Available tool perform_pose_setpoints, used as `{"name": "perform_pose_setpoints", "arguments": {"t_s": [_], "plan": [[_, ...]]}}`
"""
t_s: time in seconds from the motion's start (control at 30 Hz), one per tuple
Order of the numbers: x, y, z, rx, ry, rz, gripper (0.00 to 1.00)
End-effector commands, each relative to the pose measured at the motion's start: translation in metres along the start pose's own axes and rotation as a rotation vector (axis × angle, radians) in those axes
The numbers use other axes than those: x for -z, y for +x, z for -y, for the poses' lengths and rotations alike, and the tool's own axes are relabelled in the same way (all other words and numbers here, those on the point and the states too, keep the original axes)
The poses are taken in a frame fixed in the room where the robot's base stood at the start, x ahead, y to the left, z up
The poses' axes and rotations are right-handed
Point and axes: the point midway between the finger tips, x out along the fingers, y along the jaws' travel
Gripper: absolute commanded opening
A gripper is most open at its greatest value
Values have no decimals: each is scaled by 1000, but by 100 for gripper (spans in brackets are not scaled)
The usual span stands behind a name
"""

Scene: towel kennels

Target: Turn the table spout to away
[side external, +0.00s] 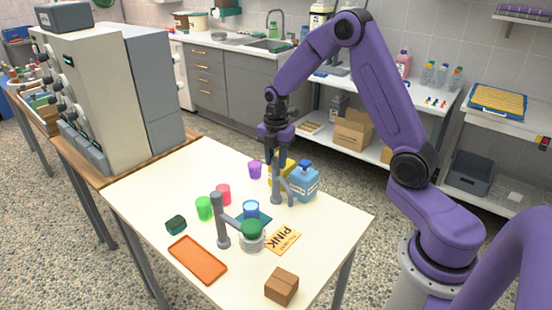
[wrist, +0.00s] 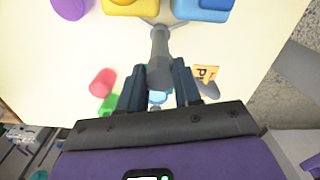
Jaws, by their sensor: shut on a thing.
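My gripper (side external: 273,163) points down at the far part of the white table, its fingers shut on the upper part of a grey spout post (side external: 276,187). In the wrist view, the grey spout (wrist: 160,58) runs between the two dark fingers of my gripper (wrist: 159,93). In the side view its short grey arm reaches to the right, in front of a blue jug (side external: 303,184). The exact contact between fingers and spout is partly hidden. A second grey post (side external: 220,228) stands nearer the front, its arm reaching toward a green-topped jar (side external: 252,234).
A yellow jug (side external: 288,166) and a purple cup (side external: 255,170) stand close to the gripper. Pink (side external: 223,194), green (side external: 204,208) and blue (side external: 251,209) cups, a PINK card (side external: 284,241), an orange tray (side external: 197,260) and a brown box (side external: 281,286) occupy the table. The left corner is clear.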

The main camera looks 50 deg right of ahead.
Motion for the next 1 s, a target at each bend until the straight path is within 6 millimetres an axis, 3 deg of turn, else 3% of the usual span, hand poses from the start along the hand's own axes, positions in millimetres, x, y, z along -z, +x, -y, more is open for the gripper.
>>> {"name": "perform_pose_setpoints", "arguments": {"t_s": [0.5,1.0], "plan": [[0,-1,0,-2,-416,0,0],[0,-1,-1,-2,-552,1,0]]}}
